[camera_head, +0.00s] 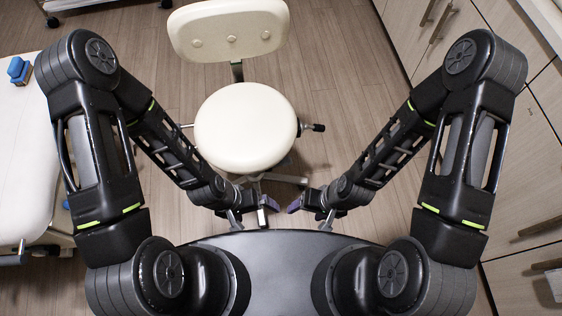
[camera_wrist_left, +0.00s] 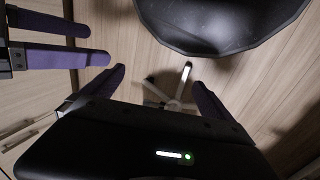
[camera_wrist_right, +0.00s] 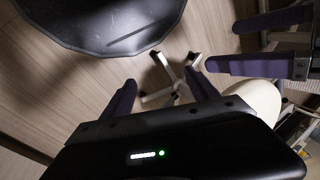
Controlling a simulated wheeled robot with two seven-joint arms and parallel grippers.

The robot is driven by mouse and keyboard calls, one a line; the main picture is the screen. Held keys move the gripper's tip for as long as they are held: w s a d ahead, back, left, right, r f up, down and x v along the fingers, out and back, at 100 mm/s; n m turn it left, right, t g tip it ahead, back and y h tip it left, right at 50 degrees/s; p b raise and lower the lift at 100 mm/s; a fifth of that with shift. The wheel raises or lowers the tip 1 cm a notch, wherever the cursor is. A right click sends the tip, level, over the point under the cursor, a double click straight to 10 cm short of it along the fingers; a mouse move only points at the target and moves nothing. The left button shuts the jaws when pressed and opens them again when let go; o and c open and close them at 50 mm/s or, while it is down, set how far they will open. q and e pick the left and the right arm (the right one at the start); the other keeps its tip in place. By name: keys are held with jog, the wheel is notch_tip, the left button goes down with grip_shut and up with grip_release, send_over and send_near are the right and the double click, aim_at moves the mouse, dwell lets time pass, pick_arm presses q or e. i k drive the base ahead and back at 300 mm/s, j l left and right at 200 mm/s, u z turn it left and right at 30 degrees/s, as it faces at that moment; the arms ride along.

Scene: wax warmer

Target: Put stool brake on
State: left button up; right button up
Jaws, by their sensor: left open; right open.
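The stool (camera_head: 246,127) stands ahead of me with a round cream seat and a cream backrest (camera_head: 228,28). Its metal legs show below the seat in the left wrist view (camera_wrist_left: 185,85) and the right wrist view (camera_wrist_right: 170,75). I cannot make out a brake on them. My left gripper (camera_head: 268,204) is low by the stool's near side, open and empty; its purple fingers show in its own view (camera_wrist_left: 160,82). My right gripper (camera_head: 296,206) is close beside it on the right, open and empty (camera_wrist_right: 160,85). Neither visibly touches the stool.
A lever with a black knob (camera_head: 316,127) sticks out right of the seat. A white padded bed (camera_head: 22,150) stands at the left. Wooden cabinets (camera_head: 520,200) line the right. The wooden floor (camera_head: 345,70) right of the stool is clear.

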aim_at(287, 160)
jog(key=z, duration=2.75)
jog(key=i+u, duration=0.7)
jog(key=i+j+u, duration=0.5)
jog(key=i+u, duration=0.2)
jog(key=u, duration=0.15)
jog(key=i+u, duration=0.85)
jog(key=i+l+u, duration=0.2)
jog(key=u, duration=0.2)
jog(key=i+u, duration=0.2)
jog(key=i, duration=1.4)
jog(key=u, duration=4.25)
